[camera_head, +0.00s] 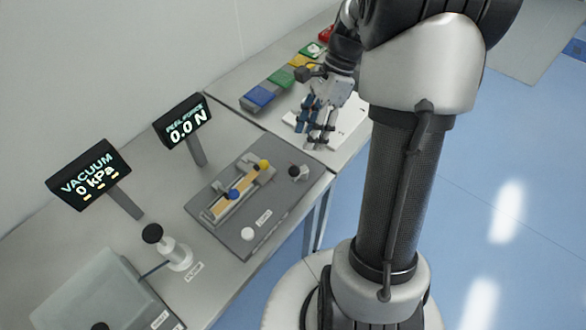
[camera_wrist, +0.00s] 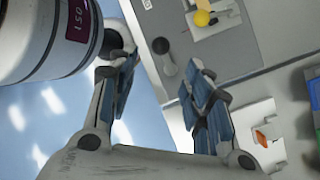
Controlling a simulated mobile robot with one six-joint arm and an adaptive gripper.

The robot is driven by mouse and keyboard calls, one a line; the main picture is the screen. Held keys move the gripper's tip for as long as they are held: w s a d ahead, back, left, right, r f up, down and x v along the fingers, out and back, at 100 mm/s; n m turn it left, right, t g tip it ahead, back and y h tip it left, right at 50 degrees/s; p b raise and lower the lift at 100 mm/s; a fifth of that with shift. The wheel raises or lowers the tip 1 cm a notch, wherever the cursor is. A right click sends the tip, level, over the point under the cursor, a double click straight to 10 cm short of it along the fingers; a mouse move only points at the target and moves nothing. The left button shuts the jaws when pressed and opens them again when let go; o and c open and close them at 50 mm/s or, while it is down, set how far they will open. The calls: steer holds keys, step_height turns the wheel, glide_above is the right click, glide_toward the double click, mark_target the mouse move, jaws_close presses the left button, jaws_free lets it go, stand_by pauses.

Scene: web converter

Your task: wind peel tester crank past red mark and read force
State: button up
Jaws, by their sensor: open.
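The peel tester (camera_head: 276,215) is a dark grey plate on the bench, with a yellow strip in a channel, a blue knob and a yellow knob. Its crank (camera_head: 297,172) has a black knob at the plate's right corner; the crank (camera_wrist: 161,46) also shows in the wrist view, beyond and between my fingertips. The force display (camera_head: 185,122) reads 0.0 N. My gripper (camera_head: 318,138) is open and empty, right of and behind the crank, above a white sheet. In the wrist view my gripper (camera_wrist: 165,75) shows its fingers apart. I cannot make out a red mark.
A vacuum display (camera_head: 89,175) reads 0 kPa. A black-topped pump (camera_head: 168,248) stands left of the tester. A white button (camera_head: 247,234) sits on the tester's front. Coloured blocks (camera_head: 262,96) line the back bench. The white sheet (camera_wrist: 258,138) carries an orange item.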

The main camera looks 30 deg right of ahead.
mark_target(294, 171)
steer(key=b+x, duration=0.3)
steer(key=x, duration=0.9)
steer(key=shift+w+f, duration=0.1)
steer(key=shift+f, duration=0.1)
steer(key=shift+c, duration=0.6)
steer(key=c, duration=0.8)
